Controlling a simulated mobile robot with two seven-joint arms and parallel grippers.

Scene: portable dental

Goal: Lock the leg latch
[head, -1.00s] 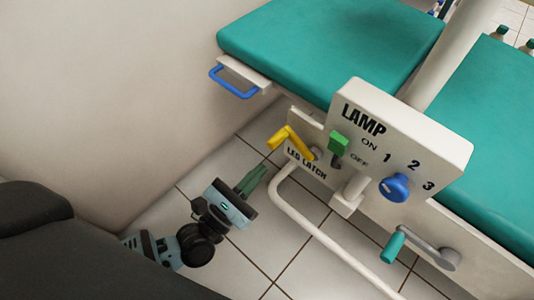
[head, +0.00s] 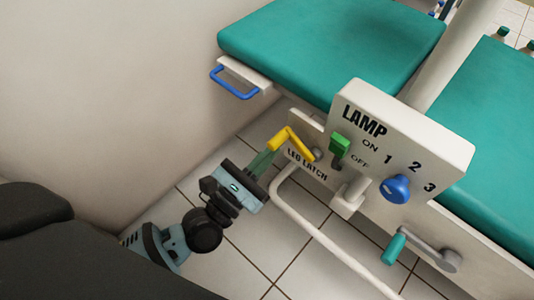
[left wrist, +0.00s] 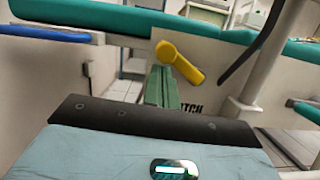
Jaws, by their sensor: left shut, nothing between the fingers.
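The yellow leg latch lever (head: 291,144) is bent and sits on the white plate marked LEG LATCH (head: 307,164), on the chair's side. In the left wrist view the yellow lever (left wrist: 180,60) slants from upper left to lower right, just beyond the fingers. My left gripper (head: 268,155) has green fingers, shut and empty. Their tips are close below the lever's bent end; I cannot tell whether they touch it. The shut fingers also show in the left wrist view (left wrist: 161,80). My right gripper is not in view.
Right of the latch is the lamp panel (head: 445,160) with a green switch (head: 340,146) and a blue knob (head: 395,188). A white curved tube (head: 315,233) runs below. A blue handle (head: 233,84) is under the teal cushion (head: 325,45). A crank (head: 425,247) is lower right.

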